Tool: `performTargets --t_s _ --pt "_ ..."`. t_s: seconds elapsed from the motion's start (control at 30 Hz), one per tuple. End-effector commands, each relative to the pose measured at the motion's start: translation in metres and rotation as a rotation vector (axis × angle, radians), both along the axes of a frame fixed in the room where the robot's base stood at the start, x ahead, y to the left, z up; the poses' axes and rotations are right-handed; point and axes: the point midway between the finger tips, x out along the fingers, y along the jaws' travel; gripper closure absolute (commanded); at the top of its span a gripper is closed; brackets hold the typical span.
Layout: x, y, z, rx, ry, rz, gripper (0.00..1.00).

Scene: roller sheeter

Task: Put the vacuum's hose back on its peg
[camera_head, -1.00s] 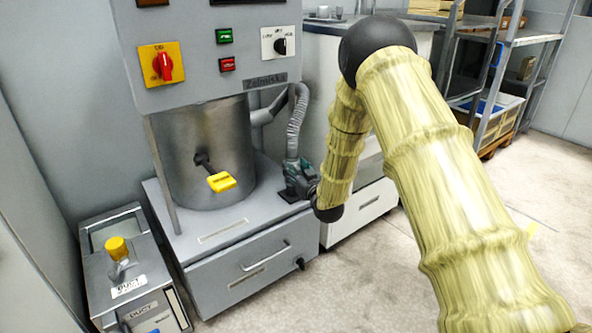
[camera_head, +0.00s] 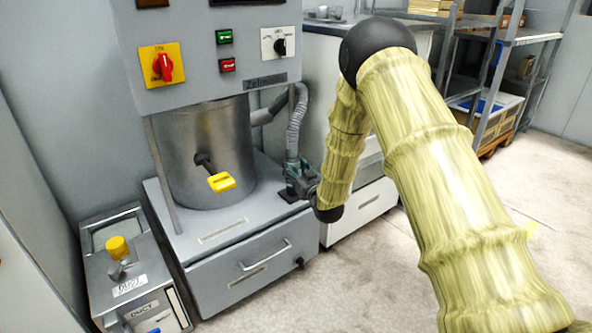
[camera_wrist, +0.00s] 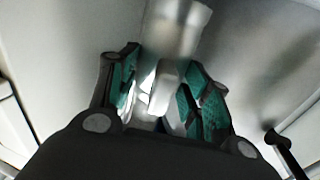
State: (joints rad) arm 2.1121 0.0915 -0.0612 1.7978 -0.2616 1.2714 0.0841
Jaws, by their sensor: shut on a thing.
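A grey ribbed hose (camera_head: 296,122) hangs at the right side of the steel drum and runs down to my gripper (camera_head: 297,178). In the wrist view my gripper (camera_wrist: 163,98) has its green-padded fingers on both sides of a pale piece (camera_wrist: 162,92), which looks like the hose's lower end. My gripper is low, just above the right side of the machine's grey base. I cannot pick out the peg in either view. The vacuum's body cannot be told for sure.
The drum (camera_head: 205,130) has a yellow-handled lever (camera_head: 221,182) in front. A small metal box with a yellow knob (camera_head: 117,248) stands at lower left. A white cabinet (camera_head: 362,208) stands close at right. The floor (camera_head: 395,270) in front is clear.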

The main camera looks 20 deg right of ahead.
Motion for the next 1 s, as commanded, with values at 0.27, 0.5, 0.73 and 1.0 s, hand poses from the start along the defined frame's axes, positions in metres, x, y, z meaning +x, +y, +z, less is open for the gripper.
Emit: performTargets --t_s 0.27,0.5,0.73,1.0 --pt "0.000 0.000 0.000 0.000 -0.002 0.000 1.00" --pt "0.000 0.000 -0.001 0.000 -0.002 0.000 1.00" --pt "0.000 0.000 -0.006 0.000 -0.001 0.000 1.00" --pt "0.000 0.000 -0.012 0.000 -0.001 0.000 1.00"
